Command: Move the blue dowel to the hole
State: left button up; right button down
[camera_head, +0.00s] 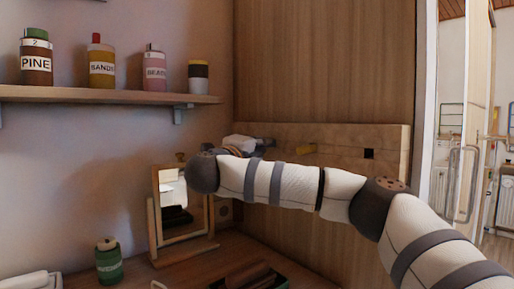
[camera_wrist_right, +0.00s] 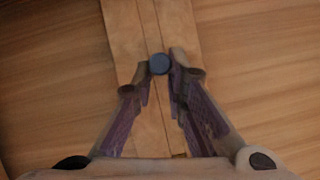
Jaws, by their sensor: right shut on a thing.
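My right arm reaches in from the right in the head view, and its gripper (camera_head: 266,144) is up against the wooden board on the wall, partly hidden behind my own arm. In the right wrist view the gripper (camera_wrist_right: 160,72) is shut on the blue dowel (camera_wrist_right: 159,64), whose dark blue round end shows between the fingertips. In the head view the dowel cannot be made out. In the wrist view the board (camera_wrist_right: 125,35) runs behind the dowel. My left gripper is not in view.
A framed mirror (camera_head: 154,215) stands on the desk below the arm, beside a green jar (camera_head: 109,262). A shelf (camera_head: 110,95) with several jars is at the upper left.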

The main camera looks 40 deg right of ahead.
jog(key=shift+w+d, duration=0.1)
jog(key=shift+d, duration=1)
jog(key=c, duration=1.5)
grip_release()
jog(key=v, duration=0.7)
jog(key=shift+a, duration=0.2)
